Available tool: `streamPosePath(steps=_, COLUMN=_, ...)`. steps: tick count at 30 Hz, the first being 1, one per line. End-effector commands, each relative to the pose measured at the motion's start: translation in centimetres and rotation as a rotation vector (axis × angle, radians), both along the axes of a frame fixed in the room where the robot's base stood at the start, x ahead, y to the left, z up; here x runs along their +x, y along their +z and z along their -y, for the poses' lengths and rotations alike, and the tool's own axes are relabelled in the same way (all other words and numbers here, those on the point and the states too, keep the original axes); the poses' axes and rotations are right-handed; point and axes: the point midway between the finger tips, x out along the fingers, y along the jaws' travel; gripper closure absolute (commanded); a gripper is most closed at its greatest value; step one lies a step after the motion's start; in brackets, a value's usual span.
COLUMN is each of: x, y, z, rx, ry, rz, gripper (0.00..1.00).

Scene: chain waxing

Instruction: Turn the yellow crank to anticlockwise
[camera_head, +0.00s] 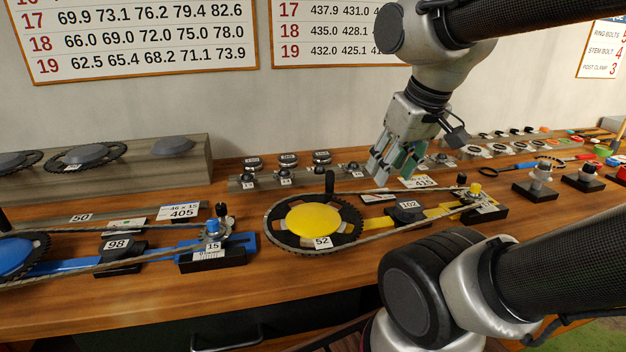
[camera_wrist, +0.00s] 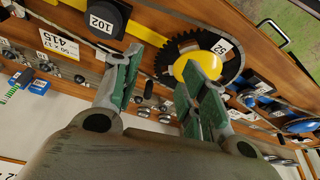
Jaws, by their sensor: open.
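The yellow crank (camera_head: 313,221) is a yellow disc on a black toothed ring labelled 52, with an upright black handle (camera_head: 329,182) at its rear edge. A chain (camera_head: 395,232) runs from it right to a small sprocket with a yellow top (camera_head: 476,189). My gripper (camera_head: 393,168) hangs open and empty above the table, behind and to the right of the crank, apart from it. In the wrist view the yellow disc (camera_wrist: 182,69) shows beyond the right finger, which partly covers it.
A blue crank set (camera_head: 15,255) lies on the left, its small sprocket (camera_head: 212,228) near the yellow crank. A black block labelled 102 (camera_head: 408,209) sits inside the chain loop. Small knobs on a rail (camera_head: 300,178) line the back. Small parts crowd the right.

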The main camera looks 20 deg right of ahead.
Motion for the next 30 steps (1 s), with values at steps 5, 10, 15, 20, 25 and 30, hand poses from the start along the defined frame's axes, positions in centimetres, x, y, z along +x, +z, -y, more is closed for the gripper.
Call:
streamPosePath(steps=5, x=0.4, y=-1.1, z=-0.1, rx=0.000, ry=0.003, rz=-0.058, gripper=0.57)
streamPosePath(steps=10, x=1.4, y=-1.8, z=-0.1, rx=-0.001, ry=0.006, rz=-0.109, gripper=0.57)
streamPosePath(steps=15, x=3.2, y=-2.4, z=-0.2, rx=-0.002, ry=0.010, rz=-0.172, gripper=0.57)
streamPosePath(steps=20, x=6.1, y=-3.1, z=-0.4, rx=-0.003, ry=0.016, rz=-0.244, gripper=0.57)
streamPosePath(steps=25, x=11.3, y=-4.7, z=-0.7, rx=-0.006, ry=0.028, rz=-0.340, gripper=0.57)
streamPosePath(steps=30, x=17.2, y=-6.4, z=-1.0, rx=-0.009, ry=0.043, rz=-0.401, gripper=0.57)
